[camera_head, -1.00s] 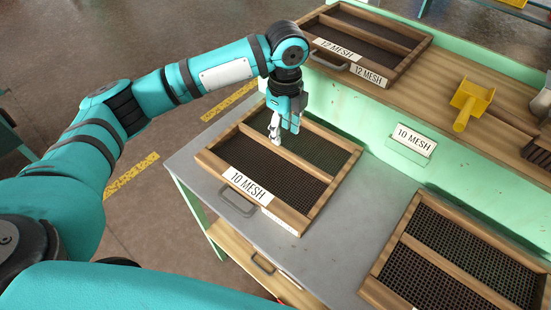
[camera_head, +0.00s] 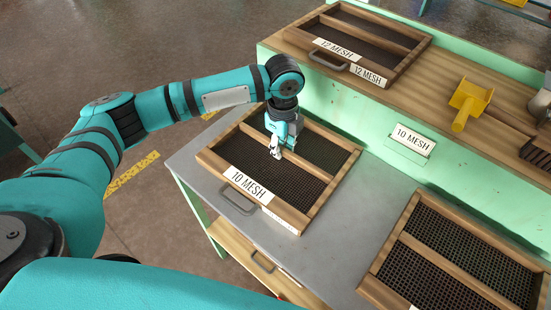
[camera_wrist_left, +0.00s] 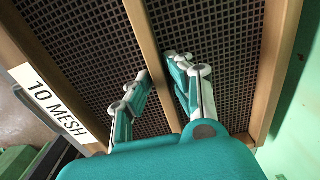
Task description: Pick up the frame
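The wooden 10 MESH frame (camera_head: 318,208) lies flat on the grey table, with dark mesh, a middle bar and a metal handle on its front side. My left gripper (camera_head: 276,152) is low over the frame's middle bar. In the left wrist view, the open fingers of the left gripper (camera_wrist_left: 158,70) stand on either side of the middle bar (camera_wrist_left: 150,50), with gaps between fingers and wood. Whether the tips touch the mesh cannot be told. My right gripper is not in view.
A second mesh frame (camera_head: 408,246) lies at the lower right of the grey table (camera_head: 335,262). A 12 MESH frame (camera_head: 408,63) and a yellow scoop (camera_head: 468,100) rest on the raised wooden shelf behind. A 10 MESH sign (camera_head: 412,138) is on the green wall.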

